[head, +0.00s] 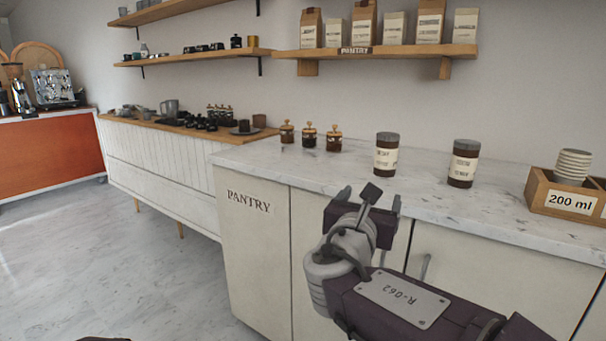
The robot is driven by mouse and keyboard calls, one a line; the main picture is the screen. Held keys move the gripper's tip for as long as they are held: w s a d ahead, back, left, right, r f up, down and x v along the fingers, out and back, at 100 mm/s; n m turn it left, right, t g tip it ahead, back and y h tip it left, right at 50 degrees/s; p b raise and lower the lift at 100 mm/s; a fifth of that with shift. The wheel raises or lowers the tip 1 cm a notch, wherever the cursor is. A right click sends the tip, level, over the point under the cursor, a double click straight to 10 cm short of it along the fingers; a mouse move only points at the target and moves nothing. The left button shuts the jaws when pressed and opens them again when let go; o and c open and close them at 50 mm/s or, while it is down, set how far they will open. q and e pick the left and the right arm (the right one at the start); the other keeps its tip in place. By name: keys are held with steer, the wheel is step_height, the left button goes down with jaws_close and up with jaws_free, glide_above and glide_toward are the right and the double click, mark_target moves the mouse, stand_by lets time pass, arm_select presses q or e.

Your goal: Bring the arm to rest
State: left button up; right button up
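My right arm comes in from the lower right, with a label plate reading R-062. Its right gripper (371,199) is in front of the marble counter (262,157), close to the front edge and pointing away from me. Its two fingers stand apart, with a dark part on a stalk showing between them. I see nothing held. My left gripper is not in view.
Two dark jars with cream labels, a left jar (386,154) and a right jar (463,163), stand on the counter beyond the gripper. A wooden box (568,202) marked 200 ml holds stacked cups at right. Small wooden-topped jars (309,136) stand farther left. Floor (130,250) at left is clear.

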steer(key=s+d+f+m+g+y, duration=0.1)
steer(key=s+d+f+m+g, duration=0.15)
steer(key=f, duration=0.55)
steer(key=s+d+f+m+g, duration=0.1)
steer(key=d+f+m+g, duration=0.2)
steer(key=f, duration=0.5)
steer(key=s+d+f+m+g+y, duration=0.1)
steer(key=d+f+m+g, duration=0.15)
steer(key=f+m, duration=0.4)
steer(key=s+a+f+m+g+y+p, duration=0.25)
steer(key=s+f+m+g+y, duration=0.35)
steer(key=s+f+m, duration=1.1)
arm_select(q)
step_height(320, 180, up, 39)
steer(key=p, duration=3.7)
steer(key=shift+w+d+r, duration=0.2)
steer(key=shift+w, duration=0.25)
arm_select(e)
step_height(320, 180, up, 38)
steer(key=w+m+g, duration=0.1)
steer(key=m, duration=0.1)
steer(key=shift+a+h, duration=0.2)
steer(key=shift+h, duration=0.2)
